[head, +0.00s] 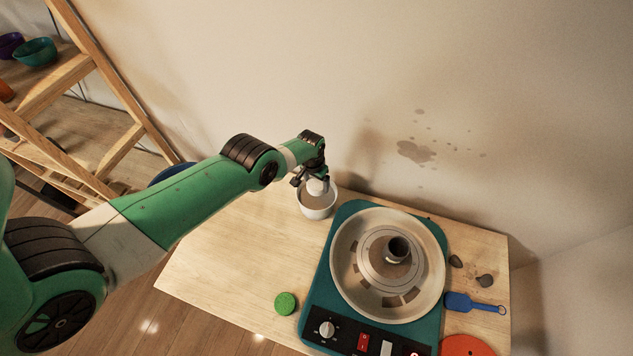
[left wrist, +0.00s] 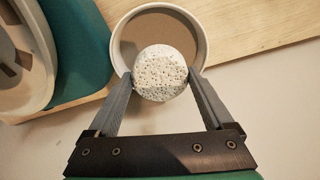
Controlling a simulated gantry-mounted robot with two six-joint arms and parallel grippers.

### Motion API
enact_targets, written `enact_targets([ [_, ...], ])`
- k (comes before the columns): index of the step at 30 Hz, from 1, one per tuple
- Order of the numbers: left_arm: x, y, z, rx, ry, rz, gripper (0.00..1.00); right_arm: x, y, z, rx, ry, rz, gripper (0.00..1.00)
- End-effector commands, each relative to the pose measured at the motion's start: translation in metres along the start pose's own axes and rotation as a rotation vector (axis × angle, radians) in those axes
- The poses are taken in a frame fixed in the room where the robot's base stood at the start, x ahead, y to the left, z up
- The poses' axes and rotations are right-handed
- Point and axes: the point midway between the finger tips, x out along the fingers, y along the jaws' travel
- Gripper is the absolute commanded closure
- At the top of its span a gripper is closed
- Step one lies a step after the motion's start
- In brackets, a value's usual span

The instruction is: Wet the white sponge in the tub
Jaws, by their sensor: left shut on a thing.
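The white sponge (left wrist: 160,72) is round and full of pores. My left gripper (left wrist: 160,78) is shut on it, one finger at each side, as the left wrist view shows. The white tub (left wrist: 197,25) holds brown, murky water (left wrist: 135,28) and lies under the sponge in that view. In the head view my left gripper (head: 313,180) is over the back of the tub (head: 318,211), with the sponge (head: 318,187) at the tub's mouth. I cannot tell whether the sponge touches the water. My right gripper is not in view.
A teal pottery wheel (head: 335,240) with a small clay pot (head: 398,248) stands right of the tub. A green round sponge (head: 286,303) lies at the table's front. A blue tool (head: 470,304) and an orange disc (head: 466,346) lie at the right. The table's left part is clear.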

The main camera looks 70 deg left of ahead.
Motion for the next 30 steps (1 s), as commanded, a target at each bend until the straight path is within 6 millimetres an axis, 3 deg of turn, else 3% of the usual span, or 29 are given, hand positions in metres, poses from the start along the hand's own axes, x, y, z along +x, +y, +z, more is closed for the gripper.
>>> enact_targets([
  [1,0.012,0.000,0.001,0.000,0.000,0.000,0.42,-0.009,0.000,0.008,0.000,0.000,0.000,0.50],
  [3,0.017,0.000,0.002,0.000,0.000,0.000,0.42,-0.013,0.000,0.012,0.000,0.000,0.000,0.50],
  [17,0.020,0.000,0.002,0.000,0.000,0.000,0.42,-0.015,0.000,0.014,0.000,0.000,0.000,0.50],
  [30,0.045,0.000,0.005,0.000,0.000,0.000,0.42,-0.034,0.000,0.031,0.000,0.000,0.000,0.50],
])
